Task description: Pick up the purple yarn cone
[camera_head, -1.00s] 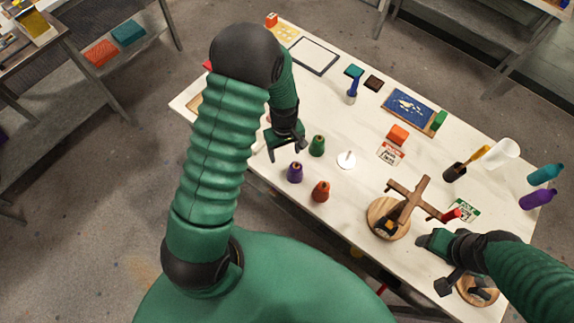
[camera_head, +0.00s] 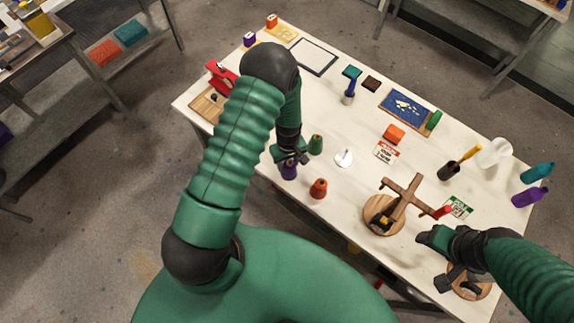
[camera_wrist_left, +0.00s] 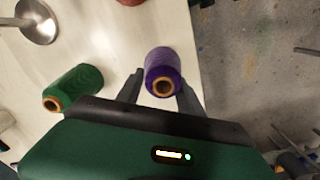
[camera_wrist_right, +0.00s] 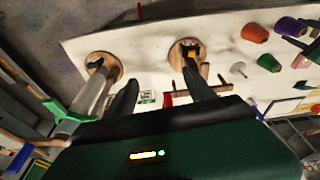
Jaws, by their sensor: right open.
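The purple yarn cone (camera_head: 289,172) stands near the table's front edge, partly covered by my left gripper (camera_head: 291,157) in the head view. In the left wrist view the purple cone (camera_wrist_left: 162,70) lies between the two fingers of my left gripper (camera_wrist_left: 160,78). The fingers are open on either side of it; I cannot tell whether either touches it. The cone also shows at the upper right of the right wrist view (camera_wrist_right: 287,26). My right gripper (camera_wrist_right: 161,78) is open and empty, near the table's right front.
A green cone (camera_head: 316,144) and an orange-red cone (camera_head: 319,188) stand close to the purple one. A white disc stand (camera_head: 343,159) is right of them. A wooden winder (camera_head: 383,214) stands farther right. Floor lies beyond the front edge.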

